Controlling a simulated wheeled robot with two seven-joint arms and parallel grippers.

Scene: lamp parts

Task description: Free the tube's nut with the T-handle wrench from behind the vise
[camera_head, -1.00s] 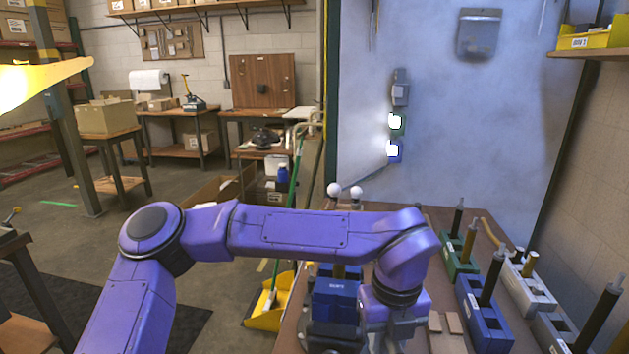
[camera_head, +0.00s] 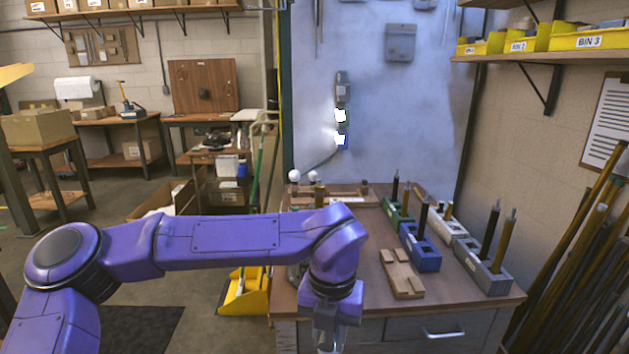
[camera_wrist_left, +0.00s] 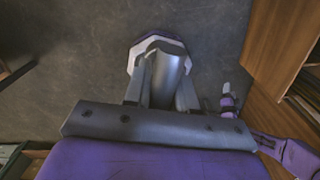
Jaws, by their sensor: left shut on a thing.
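My left gripper (camera_head: 328,343) hangs from the purple arm at the front left edge of the bench, near the picture's bottom. In the left wrist view its fingers (camera_wrist_left: 160,88) are shut on a grey, rounded metal part (camera_wrist_left: 168,68) above the floor. I cannot tell which task part this is. The vise is not clearly seen; my arm covers the bench's left side. No T-handle wrench or nut can be picked out for sure.
Green (camera_head: 397,215), blue (camera_head: 421,256), white (camera_head: 453,233) and grey (camera_head: 487,274) holders with upright dark and brass rods stand on the bench (camera_head: 375,300). A wooden block (camera_head: 401,274) lies near its front. A yellow dustpan (camera_head: 243,297) stands left of the bench.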

